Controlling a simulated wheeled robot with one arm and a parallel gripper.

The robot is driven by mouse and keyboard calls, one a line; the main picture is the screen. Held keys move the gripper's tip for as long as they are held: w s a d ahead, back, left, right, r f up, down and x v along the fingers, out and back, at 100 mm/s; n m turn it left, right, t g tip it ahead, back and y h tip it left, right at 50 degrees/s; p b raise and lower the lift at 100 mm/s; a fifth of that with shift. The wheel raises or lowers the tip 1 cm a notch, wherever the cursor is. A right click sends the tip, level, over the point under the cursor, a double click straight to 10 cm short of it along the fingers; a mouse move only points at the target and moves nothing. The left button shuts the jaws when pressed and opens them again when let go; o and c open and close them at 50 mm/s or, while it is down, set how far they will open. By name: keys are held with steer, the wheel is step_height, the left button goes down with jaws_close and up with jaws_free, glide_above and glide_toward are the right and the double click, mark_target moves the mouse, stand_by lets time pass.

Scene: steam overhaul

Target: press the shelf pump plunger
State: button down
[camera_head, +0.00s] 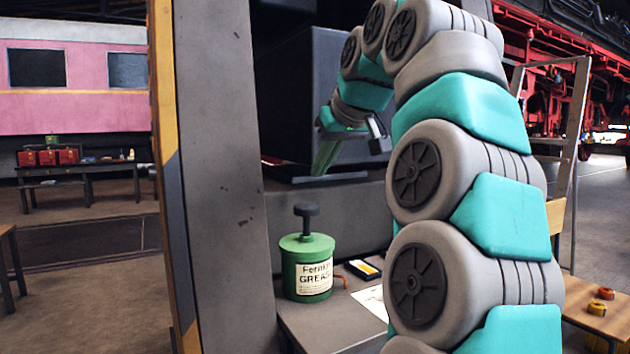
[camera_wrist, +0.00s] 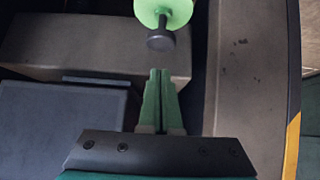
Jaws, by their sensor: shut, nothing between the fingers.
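The shelf pump (camera_head: 306,272) is a green can labelled GREASE, standing upright on a grey shelf in the head view. Its dark plunger (camera_head: 306,212) sticks up from the lid with a flat round knob on top. In the wrist view the plunger (camera_wrist: 160,42) is at top centre, with part of the green pump (camera_wrist: 168,10) above it. My gripper (camera_head: 318,172) is above and behind the pump in the head view, apart from the plunger. Its green fingers (camera_wrist: 160,72) are shut together and empty, pointing toward the plunger in the wrist view.
A grey post (camera_head: 220,150) stands just left of the pump. A black and yellow box (camera_head: 363,268) and a paper sheet (camera_head: 373,298) lie to its right on the shelf (camera_head: 325,322). A dark raised block (camera_head: 335,85) stands behind my gripper.

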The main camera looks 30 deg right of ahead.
steer(key=shift+v, duration=1.25)
stand_by(0.9)
steer(key=s+a+f+g, duration=0.2)
steer(key=s+a+f, duration=0.15)
steer(key=f, duration=0.35)
steer(key=s+a+f+n+g, duration=0.1)
steer(key=s+a+f+g, duration=0.1)
steer(key=a+f, duration=0.45)
steer(key=s+a+f+g, duration=0.2)
steer(key=a+f, duration=0.1)
steer(key=f, duration=0.5)
steer(key=s+a+f+m+g, duration=0.1)
steer(key=s+f+g, duration=0.3)
steer(key=s+f, duration=1.9)
steer(key=shift+s+a+f+g, duration=0.35)
steer(key=shift+a+f, duration=0.25)
steer(key=shift+f, duration=0.25)
steer(key=shift+d+m, duration=0.1)
steer(key=shift+m, duration=0.2)
